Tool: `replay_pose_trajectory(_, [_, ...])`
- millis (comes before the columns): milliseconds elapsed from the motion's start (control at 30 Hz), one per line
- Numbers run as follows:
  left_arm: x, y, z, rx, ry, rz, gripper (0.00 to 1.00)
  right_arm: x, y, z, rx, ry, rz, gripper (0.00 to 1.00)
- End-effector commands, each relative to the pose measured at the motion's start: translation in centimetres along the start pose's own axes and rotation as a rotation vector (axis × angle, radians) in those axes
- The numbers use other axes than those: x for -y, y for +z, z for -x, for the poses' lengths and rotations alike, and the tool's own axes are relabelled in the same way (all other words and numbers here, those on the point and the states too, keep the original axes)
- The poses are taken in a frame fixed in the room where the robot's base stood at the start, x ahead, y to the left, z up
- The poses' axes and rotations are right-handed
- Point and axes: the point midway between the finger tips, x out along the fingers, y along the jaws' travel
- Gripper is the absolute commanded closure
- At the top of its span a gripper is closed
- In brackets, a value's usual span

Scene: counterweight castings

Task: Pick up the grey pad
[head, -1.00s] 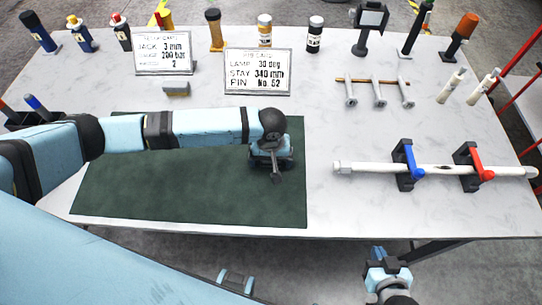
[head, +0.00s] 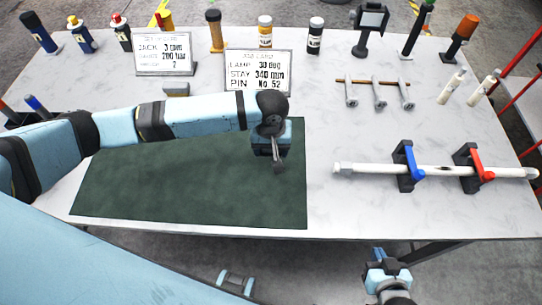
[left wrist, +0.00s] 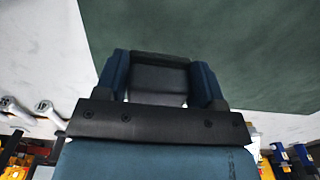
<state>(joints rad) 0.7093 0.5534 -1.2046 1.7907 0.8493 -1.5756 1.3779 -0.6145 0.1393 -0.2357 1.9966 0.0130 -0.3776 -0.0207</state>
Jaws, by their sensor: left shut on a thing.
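In the left wrist view a dark grey pad (left wrist: 158,82) sits between the two blue-and-black fingers of my left gripper (left wrist: 160,75). The gripper is shut on it. In the head view my left gripper (head: 274,152) is over the right part of the dark green mat (head: 190,190), pointing down; the pad is mostly hidden there by the gripper and wrist. My right gripper (head: 388,262) is at the bottom of the head view, in front of the table edge; its finger opening is not clear.
Two signs (head: 258,72) and a small grey-yellow block (head: 176,89) stand behind my left arm. A white pipe (head: 440,169) rests in blue and red clamps at right. Bolts (head: 379,95) and bottles (head: 315,35) stand farther back. The mat's left and front are clear.

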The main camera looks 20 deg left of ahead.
Motion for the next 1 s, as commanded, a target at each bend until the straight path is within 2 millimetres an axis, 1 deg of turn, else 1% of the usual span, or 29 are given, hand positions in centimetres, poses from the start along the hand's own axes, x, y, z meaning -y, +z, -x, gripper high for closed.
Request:
replay_pose_trajectory(33, [-0.1, -0.1, 1.5, -0.002, 0.004, 0.0, 0.61, 0.0, 0.0, 0.0, 0.0, 0.0, 0.0, 1.0])
replay_pose_trajectory(200, [-0.1, -0.1, 6.3, -0.003, 0.004, 0.0, 0.61, 0.0, 0.1, 0.0, 0.001, 0.0, 0.0, 1.0])
replay_pose_trajectory(400, [-0.1, -0.1, 10.7, -0.002, 0.002, 0.001, 0.61, 0.0, 0.2, -0.1, 0.004, 0.0, 0.0, 1.0])
replay_pose_trajectory(500, [0.0, -0.1, 12.1, -0.001, 0.001, 0.001, 0.61, 0.0, 0.3, -0.1, 0.005, 0.001, 0.0, 1.0])
replay_pose_trajectory(600, [0.0, -0.1, 13.1, -0.001, 0.001, 0.001, 0.61, 0.0, 0.3, -0.1, 0.005, 0.001, 0.0, 1.0])
replay_pose_trajectory(700, [0.0, -0.1, 13.7, -0.001, 0.0, 0.001, 0.61, 0.0, 0.3, -0.1, 0.005, 0.001, 0.0, 1.0])
replay_pose_trajectory(1000, [0.0, -0.1, 13.9, 0.0, 0.0, 0.001, 0.61, -0.1, 0.3, -0.1, 0.004, 0.001, 0.0, 1.0])
